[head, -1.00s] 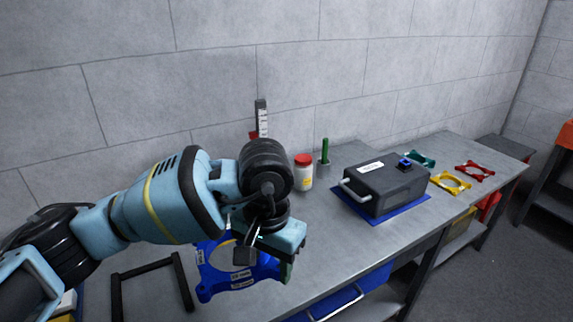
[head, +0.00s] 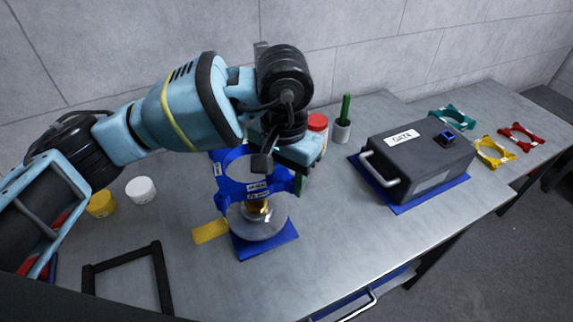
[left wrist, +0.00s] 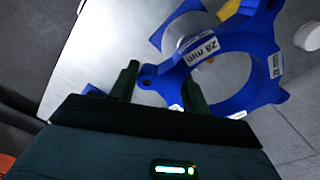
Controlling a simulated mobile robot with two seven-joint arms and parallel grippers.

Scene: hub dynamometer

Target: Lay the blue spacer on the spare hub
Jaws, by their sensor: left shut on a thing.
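The blue spacer (head: 228,190), a ring with lobes and white size labels, is held in the air by my left gripper (head: 298,178). The left wrist view (left wrist: 262,42) shows one lobe between the two dark green fingers (left wrist: 160,92), with a "28 mm" label. The spare hub (head: 266,230), a silver disc with a gold centre post, stands on a blue mat (head: 254,250). In the head view the spacer overlaps the hub's back part; I cannot tell the gap between them. The hub shows partly behind the spacer in the left wrist view (left wrist: 188,30). My right gripper is not in view.
A yellow tag (head: 210,231) lies left of the hub. A black frame (head: 160,275), a white-lidded jar (head: 141,188) and a yellow jar (head: 101,204) are further left. A black box (head: 425,170) stands right; teal, yellow and red (head: 520,137) spacers lie beyond it. The front middle is clear.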

